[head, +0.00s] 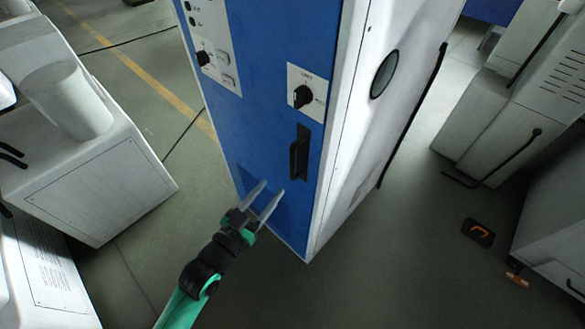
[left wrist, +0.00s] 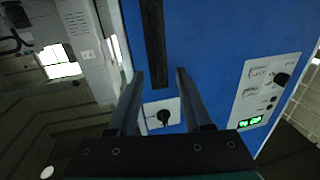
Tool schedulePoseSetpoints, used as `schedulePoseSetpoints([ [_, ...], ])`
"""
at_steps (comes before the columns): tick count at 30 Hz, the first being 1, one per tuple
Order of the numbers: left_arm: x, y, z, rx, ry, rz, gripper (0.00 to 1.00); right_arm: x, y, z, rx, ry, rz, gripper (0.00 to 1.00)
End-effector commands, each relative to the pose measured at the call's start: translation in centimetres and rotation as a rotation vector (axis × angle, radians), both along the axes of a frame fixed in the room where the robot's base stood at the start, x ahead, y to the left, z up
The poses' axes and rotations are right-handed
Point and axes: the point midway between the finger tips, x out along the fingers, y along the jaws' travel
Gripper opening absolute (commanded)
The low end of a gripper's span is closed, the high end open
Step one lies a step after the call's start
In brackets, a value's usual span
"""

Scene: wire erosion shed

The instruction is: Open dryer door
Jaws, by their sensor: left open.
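The dryer appears to be the tall cabinet with a blue front (head: 262,115) and white side. Its black vertical handle (head: 299,153) sits low on the blue front, below a black knob (head: 303,96). The front looks flush and shut. My left gripper (head: 273,189) is open and empty, in front of the blue face, below and left of the handle. In the left wrist view, the handle (left wrist: 154,45) lies just beyond the fingertips (left wrist: 160,73), roughly in line with the gap; the fingers look apart from it. The knob (left wrist: 163,116) shows between the fingers. My right gripper is not in view.
A control panel (left wrist: 266,90) with a green display is on the blue front. White machines stand at the left (head: 95,185) and right (head: 500,120). Open floor (head: 400,255) lies right of the cabinet, with a dark orange-marked item (head: 478,233) on it.

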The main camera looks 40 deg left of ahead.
Motion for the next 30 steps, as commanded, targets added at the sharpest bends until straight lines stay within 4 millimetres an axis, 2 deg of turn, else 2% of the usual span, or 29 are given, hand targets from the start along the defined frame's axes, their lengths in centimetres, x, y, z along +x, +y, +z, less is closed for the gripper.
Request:
schedulePoseSetpoints([
  [5, 2.2, 0.5, 0.0, 0.002, -0.003, -0.001, 0.50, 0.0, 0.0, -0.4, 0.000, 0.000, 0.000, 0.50],
  [12, 7.5, 1.7, 0.0, 0.000, -0.004, -0.001, 0.50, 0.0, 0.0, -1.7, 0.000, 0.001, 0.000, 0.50],
  [18, 10.5, 2.4, 0.0, -0.001, -0.001, -0.001, 0.50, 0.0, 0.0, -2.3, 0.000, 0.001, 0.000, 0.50],
  [28, 11.2, 2.5, 0.1, 0.000, 0.000, -0.001, 0.50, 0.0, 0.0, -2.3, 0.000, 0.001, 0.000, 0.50],
  [29, 11.2, 2.5, 0.1, 0.000, 0.000, -0.001, 0.48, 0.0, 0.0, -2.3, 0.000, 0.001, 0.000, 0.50],
  [30, 11.2, 2.5, 0.1, 0.000, 0.000, -0.001, 0.41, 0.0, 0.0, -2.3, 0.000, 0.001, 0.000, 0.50],
])
